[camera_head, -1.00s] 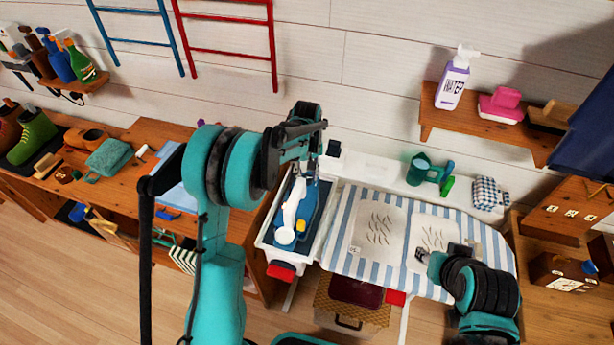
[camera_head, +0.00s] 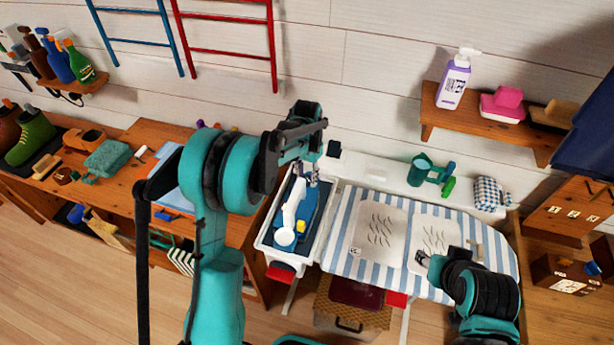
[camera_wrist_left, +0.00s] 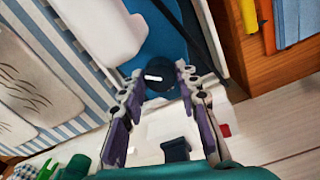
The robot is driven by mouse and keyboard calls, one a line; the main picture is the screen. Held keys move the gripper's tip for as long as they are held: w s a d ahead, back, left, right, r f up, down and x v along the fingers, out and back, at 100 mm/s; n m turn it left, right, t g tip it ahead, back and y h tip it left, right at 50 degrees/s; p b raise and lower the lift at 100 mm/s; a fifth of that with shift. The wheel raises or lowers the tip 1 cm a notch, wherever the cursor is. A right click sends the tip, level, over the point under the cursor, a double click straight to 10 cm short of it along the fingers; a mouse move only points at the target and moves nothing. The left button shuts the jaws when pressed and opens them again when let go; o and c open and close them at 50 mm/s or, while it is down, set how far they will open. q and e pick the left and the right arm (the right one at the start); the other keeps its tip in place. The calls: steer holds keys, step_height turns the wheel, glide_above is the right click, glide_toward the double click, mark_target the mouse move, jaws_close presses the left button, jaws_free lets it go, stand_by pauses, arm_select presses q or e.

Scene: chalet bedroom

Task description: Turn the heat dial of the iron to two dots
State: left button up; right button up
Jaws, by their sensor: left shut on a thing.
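The iron, with a white handle (camera_head: 292,211) and blue body, lies in a white tray (camera_head: 261,241) at the left end of the striped ironing board (camera_head: 342,232). In the left wrist view the iron's blue body (camera_wrist_left: 163,38) shows with a black round dial (camera_wrist_left: 160,79) bearing a white mark. My left gripper (camera_head: 314,178) is at the iron's far end. In the left wrist view its fingers (camera_wrist_left: 159,74) are on either side of the dial, shut on it. The dot marks cannot be read. My right gripper (camera_head: 424,257) is above the right part of the board, apart from the iron; its jaws are too small to judge.
A green watering can (camera_head: 419,169) and checked cloth bundle (camera_head: 488,193) stand behind the board. A wooden bench (camera_head: 120,192) with shoes and cloths is at left.

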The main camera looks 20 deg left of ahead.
arm_select(q)
steer(key=m, duration=0.5)
steer(key=shift+m, duration=2.5)
steer(key=o, duration=0.9)
step_height(320, 180, up, 12)
